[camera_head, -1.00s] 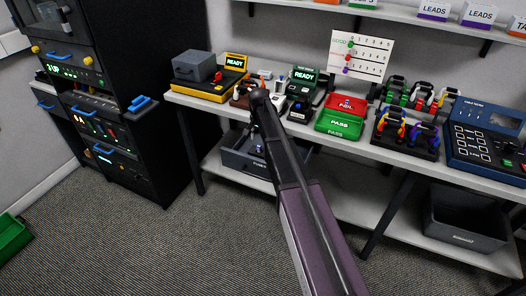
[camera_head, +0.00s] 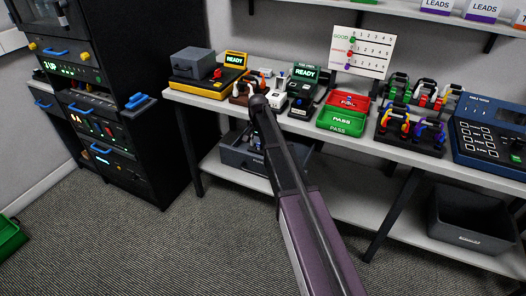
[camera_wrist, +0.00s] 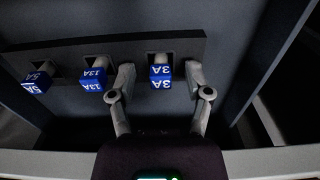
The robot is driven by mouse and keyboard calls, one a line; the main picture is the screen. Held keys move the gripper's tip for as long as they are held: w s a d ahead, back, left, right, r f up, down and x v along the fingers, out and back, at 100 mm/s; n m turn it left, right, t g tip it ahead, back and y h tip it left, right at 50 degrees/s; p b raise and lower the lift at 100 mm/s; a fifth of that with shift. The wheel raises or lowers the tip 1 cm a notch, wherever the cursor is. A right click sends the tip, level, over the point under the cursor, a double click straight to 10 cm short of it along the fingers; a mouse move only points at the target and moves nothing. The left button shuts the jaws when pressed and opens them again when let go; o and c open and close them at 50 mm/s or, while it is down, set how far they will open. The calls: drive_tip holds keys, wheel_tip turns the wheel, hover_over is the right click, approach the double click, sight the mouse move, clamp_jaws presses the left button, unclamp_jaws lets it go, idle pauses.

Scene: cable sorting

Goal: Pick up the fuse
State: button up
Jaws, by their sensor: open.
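In the wrist view, three fuses with blue labels sit in a row of slots in a dark holder (camera_wrist: 60,55). They are the 3A fuse (camera_wrist: 161,75), the 13A fuse (camera_wrist: 94,80) and the 5A fuse (camera_wrist: 37,82). My gripper (camera_wrist: 160,78) is open, with one finger on each side of the 3A fuse in the picture. Both fingers look apart from it; the exact depth is unclear. In the head view, my arm reaches toward a dark grey bin (camera_head: 235,156) on the lower shelf and hides much of it. The fuses cannot be made out there.
The bench top (camera_head: 385,152) overhangs the lower shelf (camera_head: 335,200). It carries a red FAIL tray (camera_head: 347,101), a green PASS tray (camera_head: 341,120) and several cable racks. A black cabinet (camera_head: 130,150) stands left. Another grey bin (camera_head: 470,222) is at lower right.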

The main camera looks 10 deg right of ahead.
drive_tip(key=shift+f, duration=0.1)
idle(0.6)
drive_tip(key=c, duration=0.9)
